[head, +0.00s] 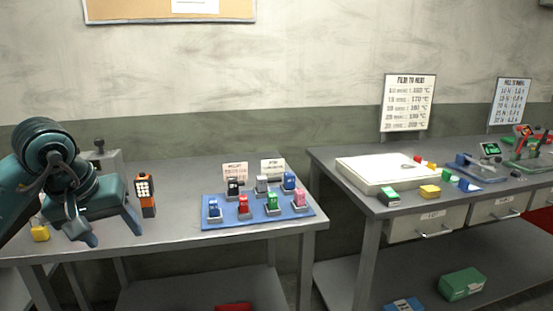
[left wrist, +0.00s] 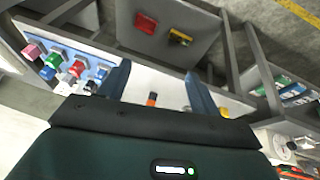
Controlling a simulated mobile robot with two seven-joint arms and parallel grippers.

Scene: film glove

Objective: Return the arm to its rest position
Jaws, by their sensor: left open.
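My left arm (head: 45,150) comes in from the left in the head view, over the left end of the left table (head: 170,235). Its gripper (head: 114,236) points down near the table's front edge, with its two fingers spread and nothing between them. In the left wrist view the open fingers (left wrist: 158,92) stand on either side of the picture's middle. An orange handheld device (head: 147,194) with a keypad stands just right of the gripper, apart from it in the head view. My right gripper is not in view.
A yellow object (head: 40,231) is partly behind my arm. A second table (head: 400,208) to the right holds a white slab (head: 385,172). The table between device and mat is clear.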

